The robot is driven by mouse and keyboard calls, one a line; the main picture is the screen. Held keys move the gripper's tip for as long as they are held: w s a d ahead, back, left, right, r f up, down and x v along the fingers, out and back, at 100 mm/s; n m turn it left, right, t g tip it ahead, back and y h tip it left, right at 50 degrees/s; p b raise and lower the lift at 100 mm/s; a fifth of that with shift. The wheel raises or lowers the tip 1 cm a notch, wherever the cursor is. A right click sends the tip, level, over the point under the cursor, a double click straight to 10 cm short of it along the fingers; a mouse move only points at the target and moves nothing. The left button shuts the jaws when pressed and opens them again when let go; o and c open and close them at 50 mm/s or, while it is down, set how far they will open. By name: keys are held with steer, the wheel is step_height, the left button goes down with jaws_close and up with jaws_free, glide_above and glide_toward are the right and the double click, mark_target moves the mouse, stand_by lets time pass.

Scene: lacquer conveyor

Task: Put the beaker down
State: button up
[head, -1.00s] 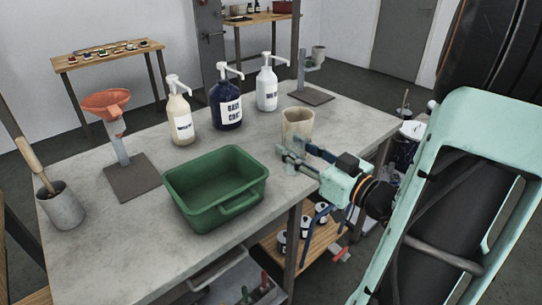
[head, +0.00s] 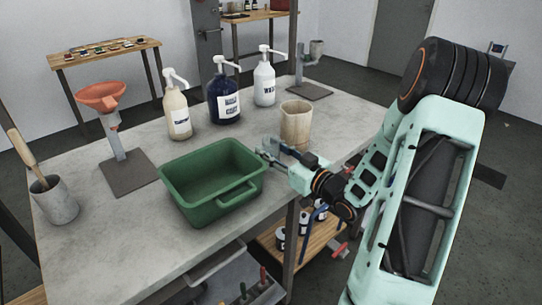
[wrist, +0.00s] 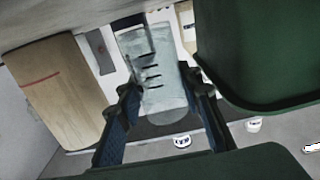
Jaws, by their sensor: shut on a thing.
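My gripper (head: 272,151) is shut on a clear beaker with dark graduation marks. The beaker (wrist: 158,75) shows between the two fingers in the wrist view. In the head view only a small pale part of the beaker (head: 269,142) shows, partly hidden by the fingers. The gripper reaches in from the right over the grey worktable (head: 110,235), between the green tray and a beige cup. I cannot tell whether the beaker's base touches the table.
The green tray (head: 182,212) is close on the left of the gripper. The beige cup (head: 295,124) stands close behind it. Pump bottles (head: 225,104) stand farther back, with an orange funnel stand (head: 103,97) and a grey pot (head: 54,203) at left. The table's front left is bare.

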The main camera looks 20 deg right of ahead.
steer(key=shift+f, duration=0.95)
steer(key=shift+f+b, duration=0.25)
steer(key=shift+b, duration=0.1)
steer(key=o, duration=1.2)
steer(key=shift+r, duration=0.1)
steer(key=shift+c, duration=0.2)
steer(key=shift+r, duration=0.1)
